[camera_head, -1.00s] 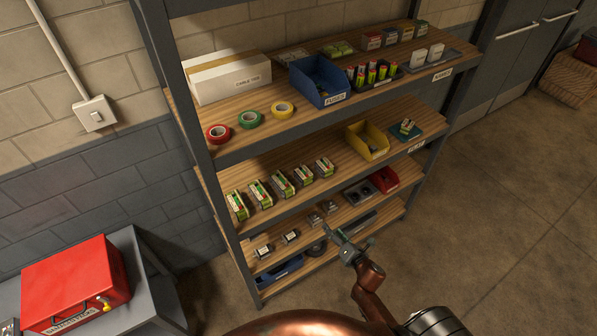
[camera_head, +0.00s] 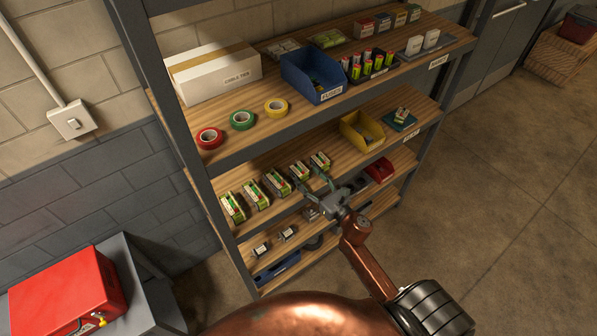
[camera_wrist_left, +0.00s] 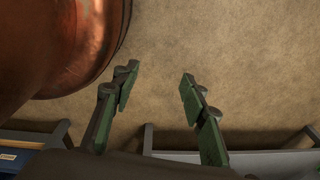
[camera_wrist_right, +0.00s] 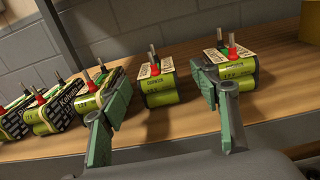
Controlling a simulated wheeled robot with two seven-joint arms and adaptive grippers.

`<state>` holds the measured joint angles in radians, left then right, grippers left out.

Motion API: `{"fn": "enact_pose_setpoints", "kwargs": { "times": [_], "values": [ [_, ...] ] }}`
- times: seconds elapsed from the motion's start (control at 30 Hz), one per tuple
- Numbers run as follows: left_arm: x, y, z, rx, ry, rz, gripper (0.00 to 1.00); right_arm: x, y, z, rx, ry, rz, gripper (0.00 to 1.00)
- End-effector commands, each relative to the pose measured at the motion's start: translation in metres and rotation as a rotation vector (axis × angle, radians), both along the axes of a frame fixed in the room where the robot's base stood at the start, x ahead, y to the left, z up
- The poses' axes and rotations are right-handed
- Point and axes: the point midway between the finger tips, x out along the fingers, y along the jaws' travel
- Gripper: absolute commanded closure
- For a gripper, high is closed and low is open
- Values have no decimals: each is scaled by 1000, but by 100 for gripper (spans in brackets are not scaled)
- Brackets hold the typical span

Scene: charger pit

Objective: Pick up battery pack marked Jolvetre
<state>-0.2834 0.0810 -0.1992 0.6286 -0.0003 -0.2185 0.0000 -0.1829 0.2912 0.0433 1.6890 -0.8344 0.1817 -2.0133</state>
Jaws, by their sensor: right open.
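Several green battery packs with red and black terminals stand in a row on the middle shelf. In the right wrist view, one pack (camera_wrist_right: 160,95) shows between the fingers of my right gripper (camera_wrist_right: 162,78), beyond the tips. Another pack (camera_wrist_right: 240,68) stands behind the right finger, and a third (camera_wrist_right: 88,98) is partly hidden by the left finger. I cannot clearly read Jolvetre on any label. In the head view my right gripper (camera_head: 316,184) is open and empty, in front of the row's right end. My left gripper (camera_wrist_left: 159,80) is open and empty over bare floor.
A yellow bin (camera_head: 362,132) stands on the same shelf, right of the packs. The upper shelf holds a blue bin (camera_head: 314,78), a white box (camera_head: 215,75) and tape rolls. A dark shelf post (camera_head: 190,140) stands at left. A red case (camera_head: 68,290) sits lower left.

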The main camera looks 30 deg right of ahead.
Motion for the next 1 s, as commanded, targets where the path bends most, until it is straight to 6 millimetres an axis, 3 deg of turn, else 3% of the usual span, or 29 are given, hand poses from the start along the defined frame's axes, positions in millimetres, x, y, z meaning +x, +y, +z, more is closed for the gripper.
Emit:
{"fn": "enact_pose_setpoints", "kwargs": {
  "times": [0.33, 0.63, 1.0],
  "values": [
    [-32, 1, 8, 1, 38, 8, 60, 45, 9, 3, 0, -1, 0, 44],
    [-22, 0, 9, 1, 27, 5, 60, 50, 10, 2, 1, 0, 0, 44],
    [-14, -1, 9, -1, 15, 3, 60, 50, 10, 2, 1, 0, 0, 68]
  ]
}}
